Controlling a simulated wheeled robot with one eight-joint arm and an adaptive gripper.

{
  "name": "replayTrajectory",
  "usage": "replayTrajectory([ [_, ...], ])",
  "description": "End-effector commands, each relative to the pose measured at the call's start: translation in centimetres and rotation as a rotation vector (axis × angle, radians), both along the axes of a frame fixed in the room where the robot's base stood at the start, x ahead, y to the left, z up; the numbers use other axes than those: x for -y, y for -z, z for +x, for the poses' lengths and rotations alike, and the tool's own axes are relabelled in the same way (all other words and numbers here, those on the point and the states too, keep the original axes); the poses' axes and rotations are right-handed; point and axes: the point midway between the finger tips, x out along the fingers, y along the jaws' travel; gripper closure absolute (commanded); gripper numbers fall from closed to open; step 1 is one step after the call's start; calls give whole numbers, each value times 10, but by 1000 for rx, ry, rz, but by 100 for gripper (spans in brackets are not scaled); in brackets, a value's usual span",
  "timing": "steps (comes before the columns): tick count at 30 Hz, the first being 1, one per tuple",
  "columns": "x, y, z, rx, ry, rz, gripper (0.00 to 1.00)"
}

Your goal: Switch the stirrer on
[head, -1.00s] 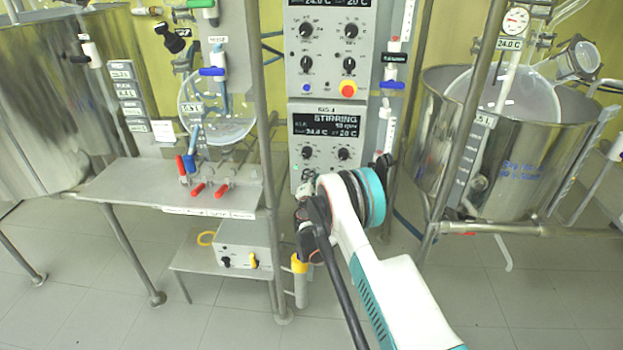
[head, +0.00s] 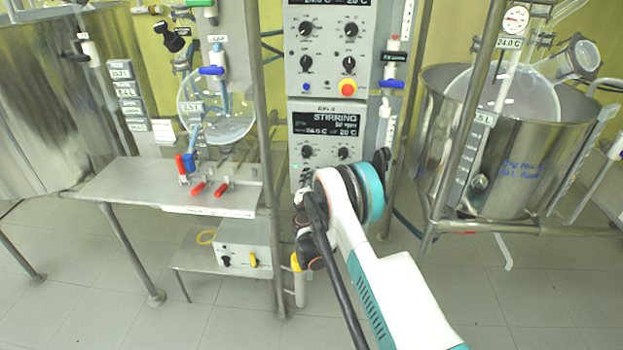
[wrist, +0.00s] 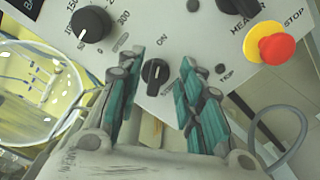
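The lower control box (head: 297,150) stands in the middle of the head view, and its lit display (head: 325,124) shows the word STIRRING. My arm hides the lower part of its front. My gripper (wrist: 160,66) is open, with one teal finger on each side of this knob. The fingers look apart from it, and I cannot tell how far the tips are from the panel.
A larger dial (wrist: 89,24) is left of the knob. A red stop button (wrist: 277,48) on a yellow base is to the right. A glass vessel (wrist: 40,90) is at the left. Metal frame posts (head: 268,180) flank the box, and a steel vessel (head: 520,160) stands right.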

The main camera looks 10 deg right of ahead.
Motion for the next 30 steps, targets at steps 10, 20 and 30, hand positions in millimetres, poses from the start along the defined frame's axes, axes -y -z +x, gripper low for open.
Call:
replayTrajectory([
  [10, -22, 0, -66, 0, -1, 0, 66],
  [20, -28, 0, -87, 0, 0, 0, 66],
  [30, -28, 0, -87, 0, 0, 0, 66],
])
